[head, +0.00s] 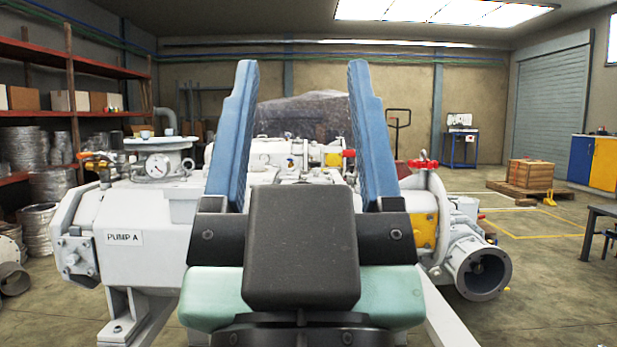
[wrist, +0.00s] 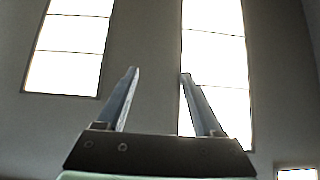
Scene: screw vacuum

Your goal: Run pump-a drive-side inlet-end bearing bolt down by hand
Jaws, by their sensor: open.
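Pump A (head: 150,235), a white machine with a "PUMP A" label, stands just beyond my gripper in the head view. My gripper (head: 303,85) has two blue fingers standing upright and wide apart, with nothing between them. It covers the middle of the pump. The drive-side inlet-end bearing bolt cannot be made out; it may be hidden or too small. In the wrist view my gripper (wrist: 158,75) points up at a wall and bright windows, and no pump shows there.
A gauge (head: 158,165) sits on the pump's left top, and a red valve handle (head: 423,164) at its right. An open round flange (head: 482,268) sticks out at right. Red shelves (head: 95,68) hold boxes and coils at left.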

